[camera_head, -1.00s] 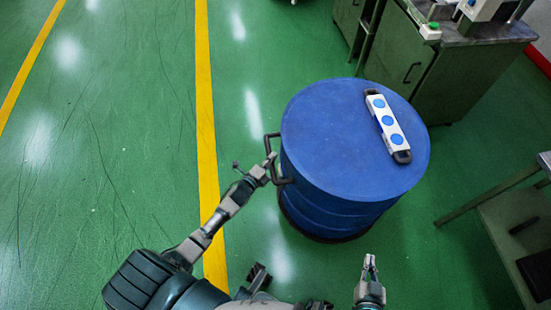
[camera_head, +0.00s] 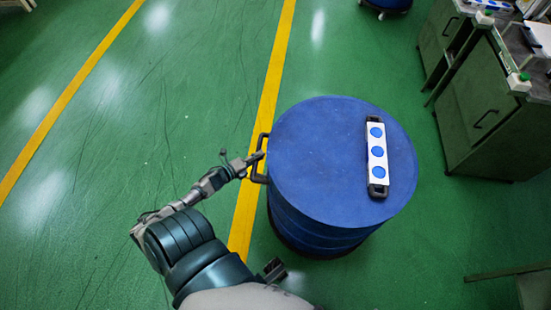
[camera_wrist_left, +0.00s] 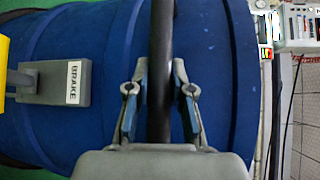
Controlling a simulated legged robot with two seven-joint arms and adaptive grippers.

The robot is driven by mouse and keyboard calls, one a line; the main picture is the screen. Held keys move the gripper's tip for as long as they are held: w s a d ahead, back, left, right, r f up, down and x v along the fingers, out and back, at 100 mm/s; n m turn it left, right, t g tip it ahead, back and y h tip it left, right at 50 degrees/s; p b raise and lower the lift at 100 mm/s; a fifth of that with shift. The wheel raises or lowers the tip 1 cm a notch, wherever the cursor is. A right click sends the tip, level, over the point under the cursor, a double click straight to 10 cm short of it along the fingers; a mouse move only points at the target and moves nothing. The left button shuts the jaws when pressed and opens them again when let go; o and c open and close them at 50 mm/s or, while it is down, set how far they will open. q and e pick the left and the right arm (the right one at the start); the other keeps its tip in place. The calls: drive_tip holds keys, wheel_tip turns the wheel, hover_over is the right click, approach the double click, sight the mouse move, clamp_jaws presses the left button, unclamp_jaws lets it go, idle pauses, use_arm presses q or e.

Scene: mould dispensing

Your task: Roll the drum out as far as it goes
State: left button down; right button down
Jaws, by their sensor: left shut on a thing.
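The blue drum (camera_head: 325,160) stands upright on the green floor at the centre right of the head view. A white tray with blue round pieces (camera_head: 377,150) and dark end handles lies on its lid. A dark handle (camera_head: 259,158) sticks out from the drum's left side. My left gripper (camera_head: 258,157) is shut on this handle. In the left wrist view the fingers (camera_wrist_left: 159,105) stand on either side of the dark handle bar (camera_wrist_left: 160,60). A grey block marked BRAKE (camera_wrist_left: 72,83) is on the drum's side. My right gripper is out of view.
A yellow floor line (camera_head: 270,95) runs close to the drum's left side, with another line (camera_head: 85,80) further left. Green cabinets (camera_head: 485,105) stand at the right. The floor to the left is clear.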

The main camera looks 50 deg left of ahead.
use_arm(q)
drive_tip(key=s+a, duration=0.3)
drive_tip(key=a, duration=0.1)
drive_tip(key=shift+s+a+f, duration=0.1)
drive_tip(key=shift+s+f, duration=0.25)
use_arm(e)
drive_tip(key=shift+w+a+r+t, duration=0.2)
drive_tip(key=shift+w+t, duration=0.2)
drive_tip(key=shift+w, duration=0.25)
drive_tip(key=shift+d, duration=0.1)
use_arm(q)
drive_tip(key=c, duration=1)
unclamp_jaws()
drive_tip(key=shift+s+a, duration=0.1)
drive_tip(key=shift+a, duration=0.1)
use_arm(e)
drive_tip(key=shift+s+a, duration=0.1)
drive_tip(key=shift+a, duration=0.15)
use_arm(q)
drive_tip(key=shift+r, duration=0.1)
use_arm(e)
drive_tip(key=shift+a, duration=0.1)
